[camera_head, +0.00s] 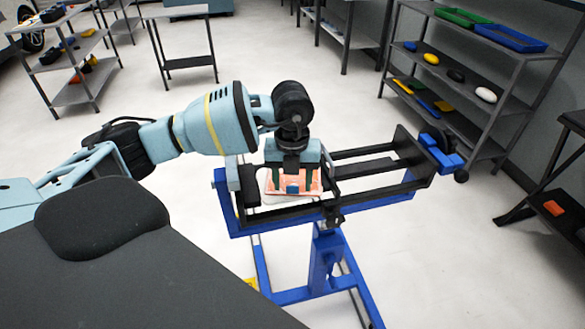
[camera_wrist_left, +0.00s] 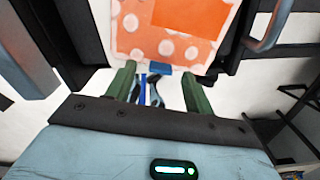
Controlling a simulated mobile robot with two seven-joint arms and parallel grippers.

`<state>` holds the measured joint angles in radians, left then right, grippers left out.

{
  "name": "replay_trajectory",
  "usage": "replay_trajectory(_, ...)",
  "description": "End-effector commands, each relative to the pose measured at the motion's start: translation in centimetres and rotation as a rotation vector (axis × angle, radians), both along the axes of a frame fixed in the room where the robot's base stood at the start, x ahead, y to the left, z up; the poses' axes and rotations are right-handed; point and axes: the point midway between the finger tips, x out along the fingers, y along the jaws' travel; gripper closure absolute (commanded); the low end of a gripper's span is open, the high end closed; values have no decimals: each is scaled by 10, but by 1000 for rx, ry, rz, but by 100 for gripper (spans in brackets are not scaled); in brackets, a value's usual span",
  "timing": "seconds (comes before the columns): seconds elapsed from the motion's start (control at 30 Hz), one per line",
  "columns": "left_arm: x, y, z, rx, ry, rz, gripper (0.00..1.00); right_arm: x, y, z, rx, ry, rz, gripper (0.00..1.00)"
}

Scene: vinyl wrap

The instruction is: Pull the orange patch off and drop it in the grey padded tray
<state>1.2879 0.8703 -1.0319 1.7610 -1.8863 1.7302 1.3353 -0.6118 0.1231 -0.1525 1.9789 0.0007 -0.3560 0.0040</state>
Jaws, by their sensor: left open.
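The orange patch (camera_head: 300,176) lies on a pale panel held in a blue and black stand. In the left wrist view, the patch (camera_wrist_left: 145,40) shows pale round spots, and a plain brighter orange area lies at the top. A small blue tab (camera_wrist_left: 160,68) sits at its near edge and also shows in the head view (camera_head: 292,189). My left gripper (camera_head: 292,181) is over the patch, pointing down. Its green fingers (camera_wrist_left: 159,73) are apart on either side of the tab, with nothing held. I cannot make out the grey padded tray. My right gripper is not in view.
The stand's blue frame (camera_head: 375,204) and black rails (camera_head: 372,150) surround the panel and extend right. A shelf rack (camera_head: 480,75) with coloured items stands back right, another rack (camera_head: 75,60) back left.

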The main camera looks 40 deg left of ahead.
Motion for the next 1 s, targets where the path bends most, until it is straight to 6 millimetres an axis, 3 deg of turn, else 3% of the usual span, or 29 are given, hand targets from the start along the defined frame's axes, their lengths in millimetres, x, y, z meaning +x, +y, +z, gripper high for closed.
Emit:
replay_trajectory(0.4, 0, 0, -8, 0, 0, -1, 47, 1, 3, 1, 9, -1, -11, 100)
replay_trajectory(0.77, 0, 0, -8, -1, -1, -1, 93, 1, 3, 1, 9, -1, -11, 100)
replay_trajectory(0.83, 0, 0, -8, -1, -1, -1, 95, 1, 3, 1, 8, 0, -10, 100)
replay_trajectory(0.87, 0, 0, -8, -1, -1, -1, 77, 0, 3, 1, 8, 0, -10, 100)
replay_trajectory(1.0, 0, 0, -8, -1, -1, -1, 95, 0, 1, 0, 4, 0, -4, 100)
